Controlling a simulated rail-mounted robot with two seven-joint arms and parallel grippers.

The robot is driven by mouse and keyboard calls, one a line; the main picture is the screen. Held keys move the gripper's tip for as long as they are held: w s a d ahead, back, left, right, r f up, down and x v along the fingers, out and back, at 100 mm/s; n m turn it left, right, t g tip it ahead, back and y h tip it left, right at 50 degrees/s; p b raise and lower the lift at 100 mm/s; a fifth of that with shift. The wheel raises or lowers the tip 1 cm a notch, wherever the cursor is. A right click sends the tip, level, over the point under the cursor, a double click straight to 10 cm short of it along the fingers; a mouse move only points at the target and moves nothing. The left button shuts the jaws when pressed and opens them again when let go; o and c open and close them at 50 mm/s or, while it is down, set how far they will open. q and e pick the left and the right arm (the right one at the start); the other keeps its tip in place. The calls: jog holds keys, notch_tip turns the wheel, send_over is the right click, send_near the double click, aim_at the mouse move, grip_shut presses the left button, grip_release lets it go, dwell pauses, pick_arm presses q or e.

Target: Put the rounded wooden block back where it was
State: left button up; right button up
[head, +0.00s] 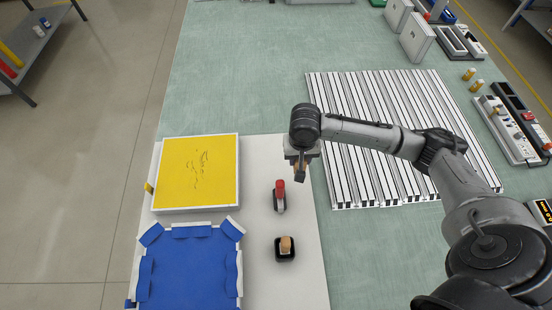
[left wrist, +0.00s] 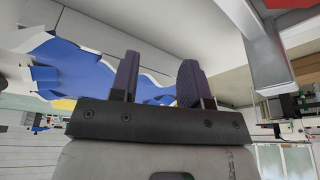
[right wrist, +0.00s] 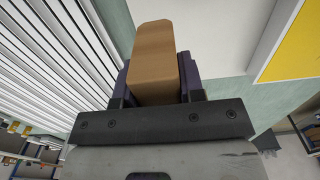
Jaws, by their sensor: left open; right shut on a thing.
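A tan wooden block with bevelled upper edges (right wrist: 155,60) is between the fingers of my right gripper (right wrist: 153,88), which is shut on it. In the head view my right gripper (head: 301,162) holds the block (head: 300,174) above the right edge of the white board, and the block is partly hidden. A small tan wooden piece (head: 287,243) sits in a black square holder (head: 285,257) on the board. My left gripper (left wrist: 157,85) is open and empty in the left wrist view, and the head view does not show it.
The white board (head: 262,200) also carries a red and black tool (head: 280,195), a yellow panel (head: 198,172) and a blue open box (head: 190,265). Ribbed metal profiles (head: 400,135) lie to the right. The green table (head: 240,80) is clear behind the board.

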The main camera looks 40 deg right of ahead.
pick_arm(q)
jog(key=shift+d+f+b, duration=0.15)
jog(key=shift+f+b, duration=0.5)
jog(key=shift+f, duration=0.1)
pick_arm(e)
jog(key=w+f, duration=0.2)
jog(key=w, duration=0.1)
jog(key=w+f, duration=0.2)
jog(key=w, duration=0.2)
jog(key=w+f, duration=0.2)
jog(key=w, duration=0.1)
jog(key=shift+w+f, duration=0.15)
jog(key=shift+w, duration=0.1)
pick_arm(q)
jog(key=shift+a+f+b, duration=0.2)
jog(key=shift+f+b, duration=0.15)
pick_arm(e)
jog(key=shift+s+f, duration=0.1)
jog(key=shift+f, duration=1.85)
pick_arm(q)
jog(key=shift+d+r, duration=0.1)
jog(key=shift+d, duration=0.05)
pick_arm(e)
jog(key=o, duration=0.4)
jog(key=shift+f, duration=0.15)
jog(key=o, duration=0.4)
